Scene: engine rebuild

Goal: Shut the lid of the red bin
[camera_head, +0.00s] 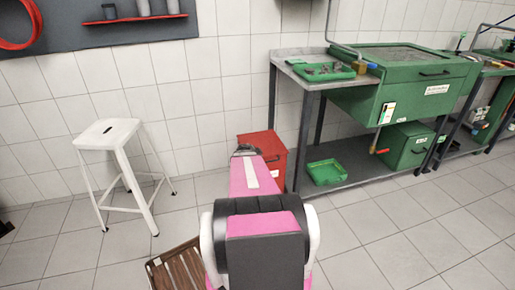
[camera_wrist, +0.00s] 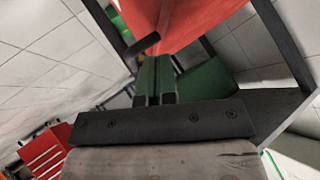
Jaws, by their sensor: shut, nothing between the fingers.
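The red bin (camera_head: 276,164) stands on the floor beside the left legs of the workbench, partly hidden by my pink arm. A red panel shows across its top; I cannot tell how far its lid stands from the rim. My gripper (camera_head: 245,150) is at the bin's upper left edge in the head view, its fingertips small and hard to make out. In the wrist view a large red surface (camera_wrist: 205,18), with a dark handle-like bar (camera_wrist: 141,43), fills the top. My gripper (camera_wrist: 154,82) is shut and empty just below it; contact is unclear.
A white stool (camera_head: 108,134) stands left of the bin. The green-topped workbench (camera_head: 352,182) is close on its right, with a green tray (camera_head: 325,172) on its lower shelf. A wooden slatted crate (camera_head: 172,268) lies near my base. Floor is clear at right.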

